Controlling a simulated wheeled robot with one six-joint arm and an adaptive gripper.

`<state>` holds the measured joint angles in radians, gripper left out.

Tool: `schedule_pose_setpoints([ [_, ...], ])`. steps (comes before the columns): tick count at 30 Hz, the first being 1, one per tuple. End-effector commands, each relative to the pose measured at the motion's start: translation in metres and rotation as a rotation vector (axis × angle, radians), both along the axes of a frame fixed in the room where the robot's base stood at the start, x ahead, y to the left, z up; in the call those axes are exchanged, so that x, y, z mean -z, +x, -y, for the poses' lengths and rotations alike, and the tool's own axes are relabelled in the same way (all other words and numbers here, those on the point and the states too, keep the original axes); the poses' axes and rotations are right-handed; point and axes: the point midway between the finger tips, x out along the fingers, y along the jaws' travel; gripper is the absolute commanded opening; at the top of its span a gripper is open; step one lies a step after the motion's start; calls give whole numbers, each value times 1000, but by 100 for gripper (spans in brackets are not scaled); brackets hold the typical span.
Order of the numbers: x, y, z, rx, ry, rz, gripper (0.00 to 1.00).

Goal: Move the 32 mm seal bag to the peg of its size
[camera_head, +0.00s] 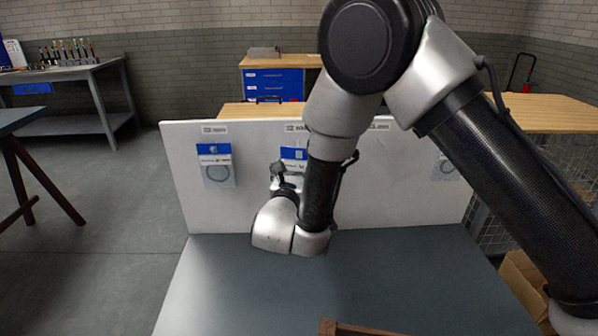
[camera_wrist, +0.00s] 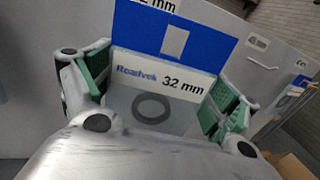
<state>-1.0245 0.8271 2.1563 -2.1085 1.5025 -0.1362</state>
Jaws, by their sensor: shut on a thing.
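The 32 mm seal bag (camera_wrist: 157,97) fills the middle of the wrist view, with a blue header, a white "Roadvek 32 mm" strip and a dark ring in its clear pouch. My gripper (camera_wrist: 160,84) is shut on it, with green pads at its left and right sides. In the head view the bag's blue header (camera_head: 293,153) is close in front of the board, just below the middle label (camera_head: 297,127). In the wrist view a label (camera_wrist: 160,4) ending in "2 mm" is partly cut off above the header. The peg is hidden, and I cannot tell whether the bag touches it.
The white board (camera_head: 240,205) stands at the back of the grey table (camera_head: 240,285). A brown edge (camera_head: 350,329) shows at the table's front. The table's left part is clear.

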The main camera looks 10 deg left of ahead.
Motion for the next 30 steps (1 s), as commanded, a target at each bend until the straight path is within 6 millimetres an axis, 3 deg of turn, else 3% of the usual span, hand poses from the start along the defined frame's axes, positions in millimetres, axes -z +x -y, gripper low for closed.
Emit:
schedule_pose_setpoints([
  [30, 8, 64, -16, 1, 0, 0, 68],
])
